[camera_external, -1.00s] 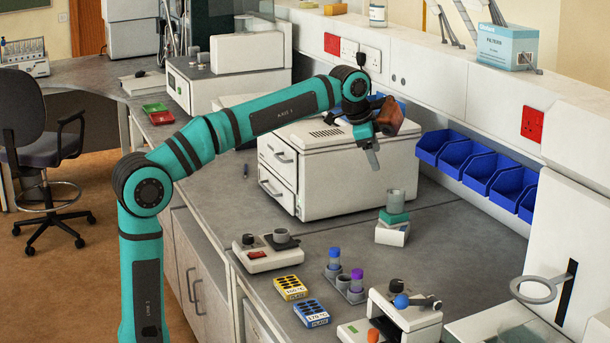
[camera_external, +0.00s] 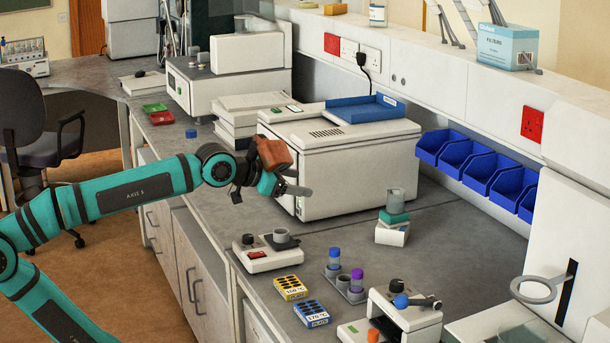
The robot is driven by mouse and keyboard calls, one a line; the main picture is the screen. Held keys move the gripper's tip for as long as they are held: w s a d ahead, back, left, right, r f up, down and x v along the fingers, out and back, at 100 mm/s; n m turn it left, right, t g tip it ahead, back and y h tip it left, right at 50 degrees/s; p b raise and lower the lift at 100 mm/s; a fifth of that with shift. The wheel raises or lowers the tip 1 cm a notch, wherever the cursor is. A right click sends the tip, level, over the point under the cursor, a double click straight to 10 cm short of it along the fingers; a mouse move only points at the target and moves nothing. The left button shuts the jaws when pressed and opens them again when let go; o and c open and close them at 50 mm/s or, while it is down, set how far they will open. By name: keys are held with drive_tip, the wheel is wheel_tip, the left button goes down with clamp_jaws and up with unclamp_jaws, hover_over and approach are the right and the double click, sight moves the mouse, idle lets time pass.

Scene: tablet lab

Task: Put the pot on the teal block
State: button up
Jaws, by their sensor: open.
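A grey pot (camera_external: 396,195) sits upright on a teal block (camera_external: 394,217), which rests on a small white box (camera_external: 392,234) on the bench. Another small grey pot (camera_external: 281,236) stands on the dark plate of a white device. My gripper (camera_external: 290,188) is open and seems empty. It hangs in the air before the white cabinet, left of and apart from the teal block; part of the jaws is hard to make out.
A tube rack (camera_external: 350,294) and yellow (camera_external: 290,288) and blue (camera_external: 311,313) plates lie near the front. A microscope-like device (camera_external: 405,318) stands at front right. Blue bins (camera_external: 490,169) line the wall. The bench between cabinet and rack is mostly clear.

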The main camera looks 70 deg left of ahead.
drive_tip(key=s+d+f+n+t, duration=0.1)
drive_tip(key=s+f, duration=0.4)
drive_tip(key=s, duration=0.5)
drive_tip(key=n+t, duration=0.1)
drive_tip(key=t, duration=0.1)
drive_tip(key=shift+s+f+t, duration=0.2)
drive_tip(key=shift+f+t, duration=0.05)
drive_tip(key=shift+t, duration=0.05)
